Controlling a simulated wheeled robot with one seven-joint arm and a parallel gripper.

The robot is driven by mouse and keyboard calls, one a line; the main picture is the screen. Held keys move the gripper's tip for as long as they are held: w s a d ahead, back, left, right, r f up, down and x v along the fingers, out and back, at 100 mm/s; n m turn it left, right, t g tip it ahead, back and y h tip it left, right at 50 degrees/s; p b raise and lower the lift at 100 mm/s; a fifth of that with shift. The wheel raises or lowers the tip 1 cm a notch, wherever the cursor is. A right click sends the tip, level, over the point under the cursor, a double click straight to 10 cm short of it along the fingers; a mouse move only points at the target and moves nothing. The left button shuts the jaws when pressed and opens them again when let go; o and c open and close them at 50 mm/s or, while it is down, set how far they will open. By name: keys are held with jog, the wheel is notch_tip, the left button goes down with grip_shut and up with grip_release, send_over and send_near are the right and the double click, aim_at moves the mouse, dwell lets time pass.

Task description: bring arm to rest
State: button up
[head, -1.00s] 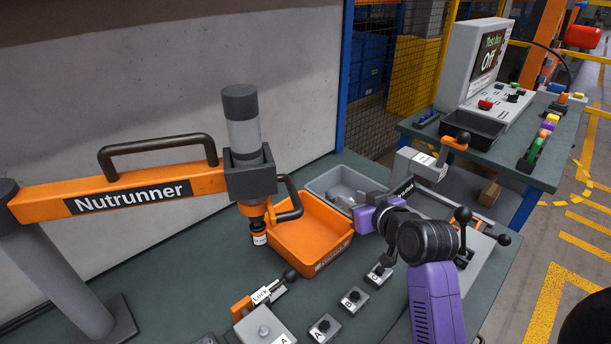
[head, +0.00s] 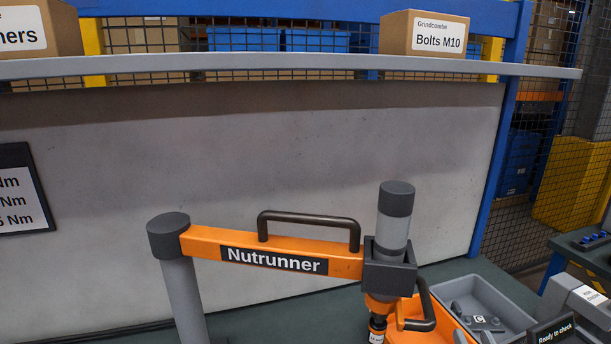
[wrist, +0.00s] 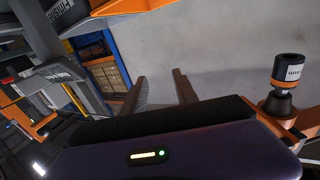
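My gripper shows only in the wrist view (wrist: 160,90). Its two dark fingers stand apart with nothing between them, and the pale wall shows through the gap. In the head view neither my arm nor my gripper can be seen. The orange nutrunner arm (head: 210,243) spans the bench in the head view, on a grey post at the left. Its tool head (head: 390,262) hangs at the right. In the wrist view the nutrunner's dark socket (wrist: 289,68) is at the right, beside and apart from my fingers.
A "Ready to check" sign (head: 553,330) is at lower right. A shelf (head: 300,66) with boxes crosses above the pale wall panel (head: 270,150).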

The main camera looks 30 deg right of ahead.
jog(key=s+a+f+n+y, duration=0.3)
jog(key=s+a, duration=0.5)
jog(key=a, duration=0.4)
jog(key=s+a+f+n+y, duration=0.4)
jog(key=s+a+y, duration=0.4)
jog(key=a, duration=0.5)
jog(key=shift+a+n, duration=0.3)
jog(key=shift+n, duration=0.1)
jog(key=shift+s+f, duration=0.1)
